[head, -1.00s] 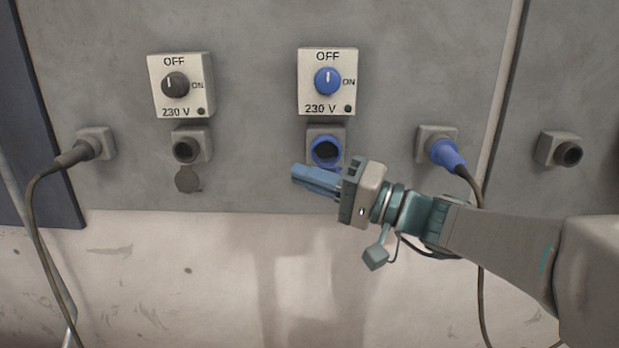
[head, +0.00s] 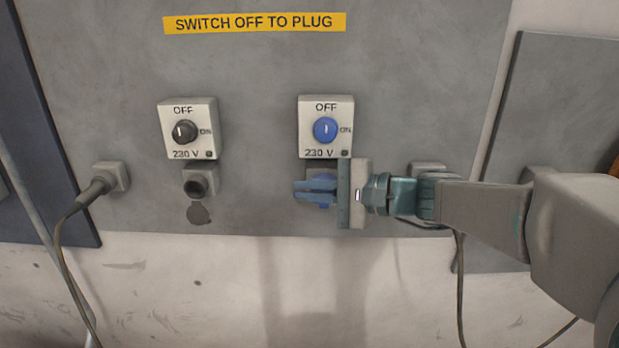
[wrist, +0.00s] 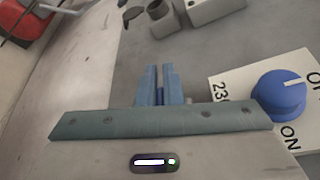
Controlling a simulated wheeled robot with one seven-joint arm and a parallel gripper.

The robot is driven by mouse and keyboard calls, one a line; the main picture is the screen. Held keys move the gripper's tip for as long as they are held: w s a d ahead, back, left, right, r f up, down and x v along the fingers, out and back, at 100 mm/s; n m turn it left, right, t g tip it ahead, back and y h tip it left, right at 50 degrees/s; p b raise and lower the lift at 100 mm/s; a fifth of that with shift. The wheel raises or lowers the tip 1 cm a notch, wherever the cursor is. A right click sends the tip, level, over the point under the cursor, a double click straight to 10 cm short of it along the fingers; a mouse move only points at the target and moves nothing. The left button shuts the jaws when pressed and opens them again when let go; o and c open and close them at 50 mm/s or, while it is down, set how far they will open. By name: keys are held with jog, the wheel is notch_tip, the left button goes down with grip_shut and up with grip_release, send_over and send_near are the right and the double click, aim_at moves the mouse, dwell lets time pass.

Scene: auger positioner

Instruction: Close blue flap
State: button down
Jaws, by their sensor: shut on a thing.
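The blue socket's grey housing (head: 318,173) is on the wall panel under the right-hand switch box. My gripper (head: 298,191) is in front of this socket, with its blue fingers pointing left across it. The fingers are close together and shut on the blue flap, which they and the gripper body mostly hide. A bit of darker blue (head: 322,204) shows just below the fingers; I cannot tell whether it is flap or socket ring. In the wrist view my fingers (wrist: 159,69) are nearly parallel with a thin gap. The flap's angle cannot be made out.
The switch box with the blue knob (head: 325,130) is right above my gripper. To the left are a black-knob switch (head: 184,132), a dark socket (head: 196,184) with its flap (head: 199,213) hanging down, and a plugged-in cable (head: 95,190).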

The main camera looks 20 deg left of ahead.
jog(key=shift+w+r+m+g+p, duration=0.2)
jog(key=shift+w+m+g+p, duration=0.15)
jog(key=shift+m+p, duration=0.55)
jog(key=shift+w+h, duration=0.1)
jog(key=shift+h, duration=0.2)
jog(key=c, duration=1.6)
grip_release()
jog(key=shift+a, duration=0.1)
jog(key=v, duration=1.4)
jog(key=shift+f, duration=0.1)
